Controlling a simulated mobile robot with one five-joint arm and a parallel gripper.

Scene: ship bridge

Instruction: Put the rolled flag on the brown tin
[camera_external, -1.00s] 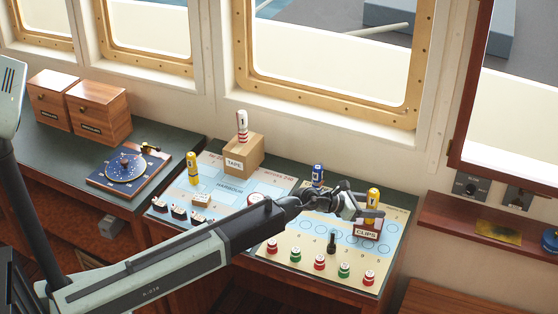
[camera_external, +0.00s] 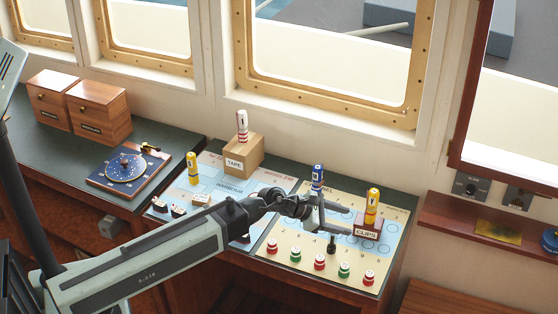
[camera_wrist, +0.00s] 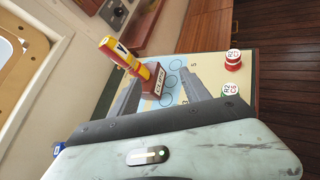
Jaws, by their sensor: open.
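A yellow rolled flag with a red band (camera_external: 372,206) stands upright on the reddish-brown tin labelled CLIPS (camera_external: 368,229), at the right of the chart board. In the wrist view the flag (camera_wrist: 132,58) rises from the tin (camera_wrist: 153,82), straight ahead of the fingers. My gripper (camera_external: 338,221) is open and empty, a little left of the flag and tin and apart from both. In the wrist view my gripper (camera_wrist: 163,88) shows its two fingers spread, with the tin seen between them.
A blue rolled flag (camera_external: 317,178) stands just behind my gripper. Another yellow one (camera_external: 192,167) stands at left, and a white-red one (camera_external: 242,126) on the TAPE box (camera_external: 240,160). Red and green pieces (camera_external: 319,262) line the board's front. A black peg (camera_external: 332,243) stands below my gripper.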

